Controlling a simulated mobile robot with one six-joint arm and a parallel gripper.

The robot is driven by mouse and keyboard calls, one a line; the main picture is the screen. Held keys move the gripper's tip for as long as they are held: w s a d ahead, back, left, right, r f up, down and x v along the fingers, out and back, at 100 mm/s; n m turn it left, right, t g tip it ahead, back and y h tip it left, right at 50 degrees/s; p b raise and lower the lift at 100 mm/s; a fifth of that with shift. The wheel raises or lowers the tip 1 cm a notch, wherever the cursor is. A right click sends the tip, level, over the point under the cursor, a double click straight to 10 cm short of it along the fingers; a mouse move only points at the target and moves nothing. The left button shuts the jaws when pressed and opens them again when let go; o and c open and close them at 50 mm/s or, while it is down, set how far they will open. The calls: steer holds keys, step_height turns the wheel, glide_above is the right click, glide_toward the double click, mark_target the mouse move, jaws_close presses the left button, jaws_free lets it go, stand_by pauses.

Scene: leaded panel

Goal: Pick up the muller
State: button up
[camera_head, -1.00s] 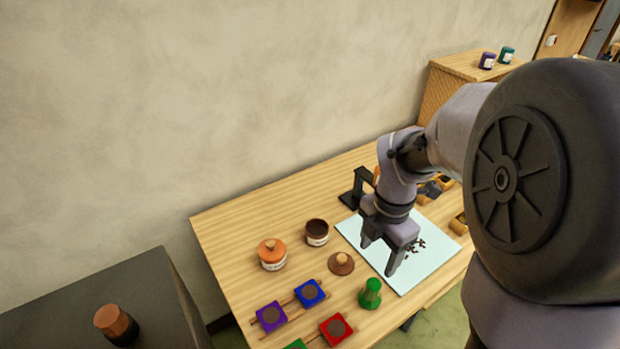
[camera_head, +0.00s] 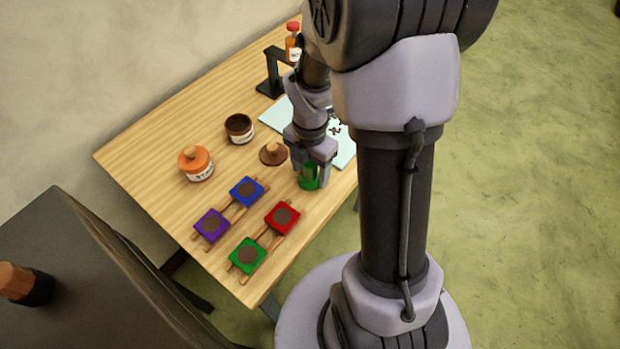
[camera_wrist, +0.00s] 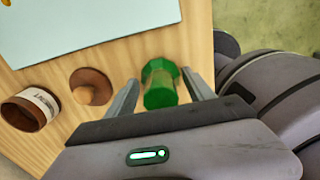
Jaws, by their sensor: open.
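The muller (camera_head: 308,178) is a green, glassy piece standing on the wooden table beside the pale slab. It also shows in the wrist view as a green faceted body (camera_wrist: 160,88). My gripper (camera_head: 311,183) is open and reaches down over the muller. In the wrist view, its two fingers (camera_wrist: 159,82) lie on the left and right of the muller, with gaps visible. The head view partly hides the muller behind the fingers. I cannot tell how far the fingertips are above the table.
A brown lid with a knob (camera_head: 273,155) and an open brown jar (camera_head: 239,128) stand left of the muller. A pale slab (camera_head: 283,112) lies behind.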

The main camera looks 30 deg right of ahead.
steer(key=shift+s+r, duration=0.1)
steer(key=shift+r, duration=0.1)
steer(key=shift+c, duration=1.3)
jaws_close()
